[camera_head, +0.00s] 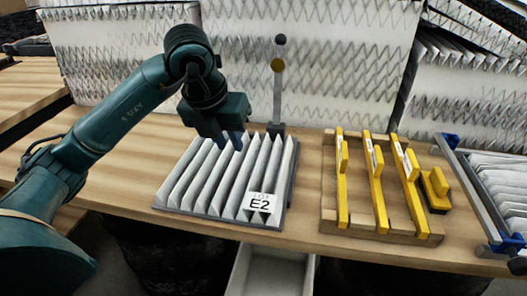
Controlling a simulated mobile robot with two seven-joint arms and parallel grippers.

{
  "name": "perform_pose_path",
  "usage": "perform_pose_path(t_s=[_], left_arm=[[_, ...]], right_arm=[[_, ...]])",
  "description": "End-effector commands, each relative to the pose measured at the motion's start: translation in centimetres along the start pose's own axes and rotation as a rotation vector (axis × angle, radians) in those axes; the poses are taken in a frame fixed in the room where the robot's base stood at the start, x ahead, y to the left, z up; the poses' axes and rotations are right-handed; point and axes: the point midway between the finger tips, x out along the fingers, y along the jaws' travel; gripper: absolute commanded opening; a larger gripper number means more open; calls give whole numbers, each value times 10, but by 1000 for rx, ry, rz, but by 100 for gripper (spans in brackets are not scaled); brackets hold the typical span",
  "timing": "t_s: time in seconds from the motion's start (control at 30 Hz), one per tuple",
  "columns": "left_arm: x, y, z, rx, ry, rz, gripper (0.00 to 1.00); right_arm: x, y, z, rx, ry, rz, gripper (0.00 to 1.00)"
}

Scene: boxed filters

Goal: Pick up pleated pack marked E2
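The pleated pack marked E2 (205,182) is a white, zigzag-folded block with a dark grey edge. It lies on the wooden bench, left of the middle in the head view. Its white label (259,203) reads E2 and sits at the front right corner. My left gripper (232,142) points down over the pack's back edge, with its fingertips at or just above the pleats. I cannot tell whether they touch, or how far apart the fingers are. The gripper hides part of the pack's back edge. My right gripper is not in view.
Another pleated pack in a blue-cornered frame (470,190) is at the far right. Large pleated panels (330,60) stand behind.

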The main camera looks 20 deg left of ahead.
Motion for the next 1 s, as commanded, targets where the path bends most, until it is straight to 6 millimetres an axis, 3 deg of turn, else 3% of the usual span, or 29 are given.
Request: perform_pose_path(t_s=[0.03, 0.17, 0.5, 0.77, 1.0], left_arm=[[-8, 12, 6, -28, -30, 55, 22], [-9, 26, 11, -66, -55, 114, 22], [50, 32, 14, -65, -51, 112, 22], [70, 34, 14, -62, -52, 110, 22], [105, 40, 15, -63, -50, 109, 22]], right_arm=[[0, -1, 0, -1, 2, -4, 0], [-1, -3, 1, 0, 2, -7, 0], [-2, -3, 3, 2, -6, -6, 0], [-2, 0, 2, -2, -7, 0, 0], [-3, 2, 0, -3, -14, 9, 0]])
